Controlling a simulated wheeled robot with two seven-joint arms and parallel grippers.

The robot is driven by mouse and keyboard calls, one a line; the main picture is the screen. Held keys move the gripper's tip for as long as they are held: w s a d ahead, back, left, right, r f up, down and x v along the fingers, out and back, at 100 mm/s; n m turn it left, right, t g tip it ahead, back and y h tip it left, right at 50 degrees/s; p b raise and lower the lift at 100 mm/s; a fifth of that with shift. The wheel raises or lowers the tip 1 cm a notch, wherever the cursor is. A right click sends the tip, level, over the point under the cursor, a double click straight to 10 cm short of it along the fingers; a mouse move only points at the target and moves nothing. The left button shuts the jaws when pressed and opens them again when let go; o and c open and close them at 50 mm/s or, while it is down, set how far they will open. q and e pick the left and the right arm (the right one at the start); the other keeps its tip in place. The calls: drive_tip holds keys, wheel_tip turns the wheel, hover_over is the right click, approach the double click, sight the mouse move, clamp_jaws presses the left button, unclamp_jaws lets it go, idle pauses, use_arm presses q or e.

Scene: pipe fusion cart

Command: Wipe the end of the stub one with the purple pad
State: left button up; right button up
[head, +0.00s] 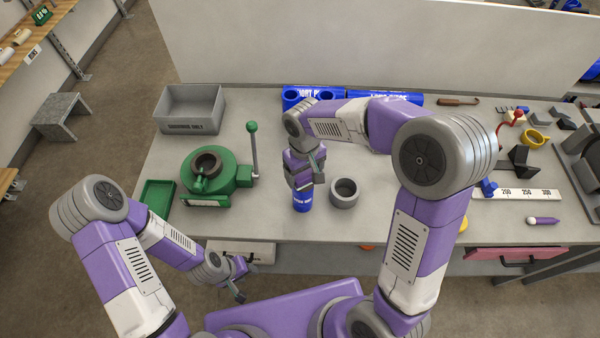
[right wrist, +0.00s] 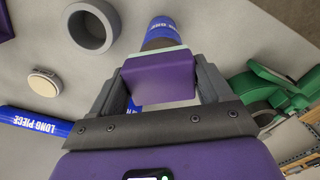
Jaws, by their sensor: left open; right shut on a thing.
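The blue stub one (head: 303,202) stands upright near the front edge of the bench, left of a grey ring. My right gripper (head: 305,178) is above it and hides its top end. In the right wrist view the gripper is shut on the purple pad (right wrist: 158,82), which has a pale layer on its far edge. That layer is at the dark end of the stub (right wrist: 163,32); I cannot tell whether they touch. My left gripper (head: 238,286) is open and empty, low in front of the bench.
The grey ring (head: 344,193) stands close right of the stub. A green clamp tool (head: 212,172) with an upright lever and a green tray (head: 157,197) are at left. A grey bin (head: 190,108) and blue pipe holders (head: 398,98) line the back. A ruler strip (head: 515,194) lies at right.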

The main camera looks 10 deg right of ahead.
drive_tip(key=shift+w+d, duration=0.15)
drive_tip(key=shift+d, duration=0.5)
drive_tip(key=shift+s+a+f, duration=0.1)
drive_tip(key=shift+s+a, duration=0.15)
drive_tip(key=shift+a, duration=0.5)
drive_tip(key=shift+s+a, duration=0.2)
drive_tip(key=shift+a, duration=0.55)
drive_tip(key=shift+w+d, duration=0.25)
drive_tip(key=shift+d, duration=0.5)
drive_tip(key=shift+w+d, duration=0.2)
drive_tip(key=shift+d, duration=0.55)
drive_tip(key=shift+s+a, duration=0.2)
drive_tip(key=shift+a, duration=0.55)
drive_tip(key=shift+s+a, duration=0.2)
drive_tip(key=shift+a, duration=0.55)
drive_tip(key=shift+w+d, duration=0.25)
drive_tip(key=shift+d, duration=0.5)
drive_tip(key=shift+w+d, duration=0.2)
drive_tip(key=shift+d, duration=0.55)
drive_tip(key=shift+s+a, duration=0.25)
drive_tip(key=shift+a, duration=0.55)
